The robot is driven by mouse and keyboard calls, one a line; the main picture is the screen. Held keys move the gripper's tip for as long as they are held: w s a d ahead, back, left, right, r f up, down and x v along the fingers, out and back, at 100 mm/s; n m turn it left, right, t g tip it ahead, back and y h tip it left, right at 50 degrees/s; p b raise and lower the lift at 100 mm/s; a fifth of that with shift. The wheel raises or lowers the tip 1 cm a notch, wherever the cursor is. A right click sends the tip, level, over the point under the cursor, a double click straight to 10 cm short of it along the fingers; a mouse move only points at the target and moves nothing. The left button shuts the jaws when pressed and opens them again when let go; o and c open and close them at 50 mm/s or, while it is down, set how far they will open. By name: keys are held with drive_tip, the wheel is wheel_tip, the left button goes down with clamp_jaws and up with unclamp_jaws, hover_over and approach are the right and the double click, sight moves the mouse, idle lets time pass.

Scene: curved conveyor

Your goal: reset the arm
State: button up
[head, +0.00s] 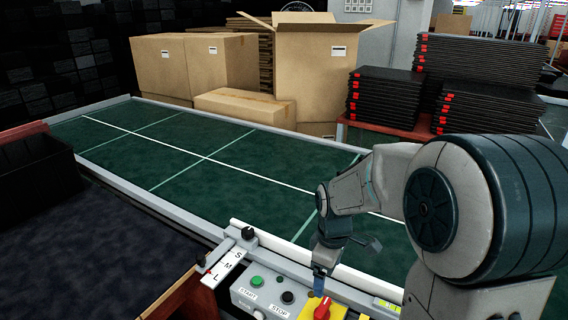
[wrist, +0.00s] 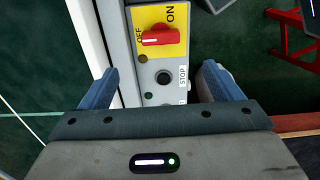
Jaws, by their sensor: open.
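My arm reaches in from the right in the head view, with my gripper (head: 322,280) pointing down over the control box at the conveyor's near edge. In the wrist view my gripper (wrist: 160,85) is open, its two blue fingers apart with nothing held between them. The control box (wrist: 143,72) lies below and between the fingers. Its red rotary switch (wrist: 160,36) sits on a yellow plate marked OFF and ON. The switch also shows in the head view (head: 322,308), just beside the fingertips. A dark button (wrist: 164,78) by the STOP label is between the fingers.
The green conveyor (head: 190,150) runs behind the box, empty, with a raised metal rim. An S-M-L slider plate (head: 226,262) and green START button (head: 256,282) are left of my gripper. Cardboard boxes (head: 310,70) and black crate stacks (head: 385,97) stand beyond.

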drive_tip(key=s+r+m+t, duration=0.1)
drive_tip(key=s+r+m, duration=0.3)
drive_tip(key=s, duration=0.3)
drive_tip(key=s+r+m+t+p, duration=0.1)
drive_tip(key=s+r+m, duration=0.4)
drive_tip(key=s+m, duration=0.1)
drive_tip(key=shift+s+m+t, duration=0.4)
drive_tip(key=shift+m, duration=0.2)
